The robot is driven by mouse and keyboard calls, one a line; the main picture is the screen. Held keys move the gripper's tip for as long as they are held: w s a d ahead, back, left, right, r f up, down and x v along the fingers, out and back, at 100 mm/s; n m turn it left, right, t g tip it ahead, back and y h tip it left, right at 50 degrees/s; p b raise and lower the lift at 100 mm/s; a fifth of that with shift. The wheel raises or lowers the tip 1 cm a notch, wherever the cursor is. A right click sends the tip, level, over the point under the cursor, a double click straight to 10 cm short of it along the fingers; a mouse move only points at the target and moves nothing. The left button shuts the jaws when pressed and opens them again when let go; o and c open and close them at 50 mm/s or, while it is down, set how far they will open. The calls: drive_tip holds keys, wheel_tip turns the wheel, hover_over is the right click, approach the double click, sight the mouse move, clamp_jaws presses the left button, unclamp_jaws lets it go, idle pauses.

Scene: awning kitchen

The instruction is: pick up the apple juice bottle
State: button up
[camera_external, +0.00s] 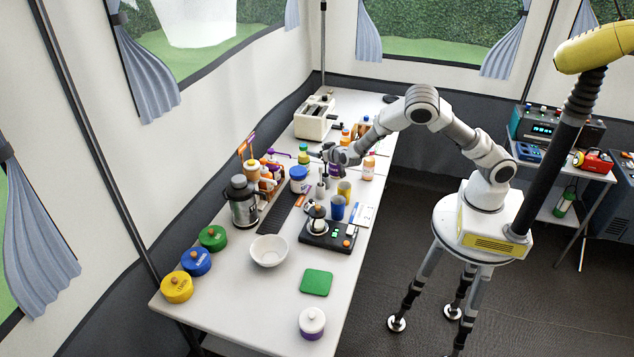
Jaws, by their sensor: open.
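Several small bottles stand on the far half of the long white table (225,305). Labels are too small to read, so I cannot tell which is the apple juice bottle. A green-topped bottle (303,155) stands left of my gripper (326,158). An orange and white bottle (369,166) stands to its right, near the table's right edge. More bottles (345,137) stand behind it, partly hidden by my arm. My gripper is open, low over the table among these bottles. Its fingers are small and dark here, and I see nothing held between them.
A toaster (313,118) stands at the back. A blue-lidded jar (298,180), cups (338,207), a black scale (328,235) and a dark flask (242,202) crowd the middle. A white bowl (269,251) and green mat (316,282) lie nearer, with clear table around them.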

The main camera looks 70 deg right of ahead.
sight(305, 148)
drive_tip(key=x, duration=1)
drive_tip(key=shift+w+f, duration=0.15)
drive_tip(key=shift+f, duration=0.2)
clamp_jaws()
drive_tip(key=shift+r, duration=0.1)
idle(0.9)
